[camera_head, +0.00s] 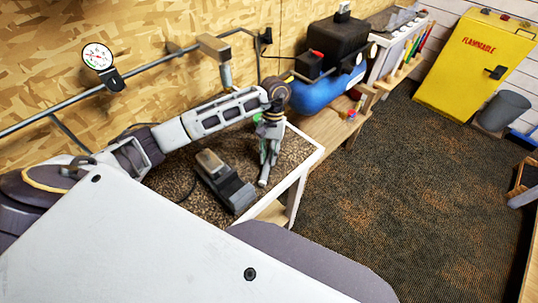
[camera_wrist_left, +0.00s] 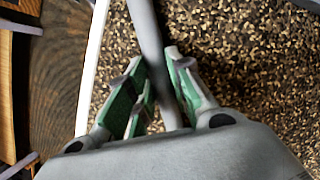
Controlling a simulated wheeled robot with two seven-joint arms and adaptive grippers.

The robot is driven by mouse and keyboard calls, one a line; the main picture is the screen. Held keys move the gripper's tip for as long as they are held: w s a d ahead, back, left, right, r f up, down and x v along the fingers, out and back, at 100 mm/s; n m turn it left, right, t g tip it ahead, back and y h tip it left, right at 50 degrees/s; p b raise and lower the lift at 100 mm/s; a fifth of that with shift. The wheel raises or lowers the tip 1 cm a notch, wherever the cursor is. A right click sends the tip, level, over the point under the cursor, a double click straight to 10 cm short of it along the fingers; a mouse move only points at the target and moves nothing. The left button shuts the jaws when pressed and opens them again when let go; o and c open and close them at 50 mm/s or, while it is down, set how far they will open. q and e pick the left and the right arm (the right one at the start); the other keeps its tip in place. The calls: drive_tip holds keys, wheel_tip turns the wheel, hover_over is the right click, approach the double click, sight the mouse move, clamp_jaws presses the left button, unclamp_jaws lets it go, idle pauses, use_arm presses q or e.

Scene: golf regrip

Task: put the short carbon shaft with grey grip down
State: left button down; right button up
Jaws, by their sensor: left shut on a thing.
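My left gripper (camera_head: 268,150) is over the right end of the speckled brown bench top (camera_head: 180,165). In the left wrist view its green-padded fingers (camera_wrist_left: 157,95) are shut on a grey rod, the short shaft (camera_wrist_left: 148,35). The rod runs between the fingers and out of the top of the picture. I cannot tell whether the part between the pads is carbon or grip. In the head view the shaft is small and hard to separate from the fingers. Whether it touches the bench cannot be told. My right gripper is not in view.
A black and tan bench device (camera_head: 228,185) stands just left of my left gripper. The bench's white edge (camera_head: 306,162) is close on the right. A blue compressor (camera_head: 325,90) stands farther back. Open floor (camera_head: 400,170) lies to the right.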

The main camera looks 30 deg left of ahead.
sight(272, 147)
use_arm(q)
drive_tip(key=c, duration=1.3)
unclamp_jaws()
drive_tip(key=shift+f, duration=0.1)
drive_tip(key=shift+r+p, duration=0.3)
drive_tip(key=shift+p, duration=0.1)
drive_tip(key=shift+b+v, duration=0.4)
drive_tip(key=shift+v, duration=0.65)
drive_tip(key=shift+b+v, duration=0.5)
drive_tip(key=shift+v, duration=1.85)
drive_tip(key=v, duration=0.5)
drive_tip(key=shift+w, duration=0.1)
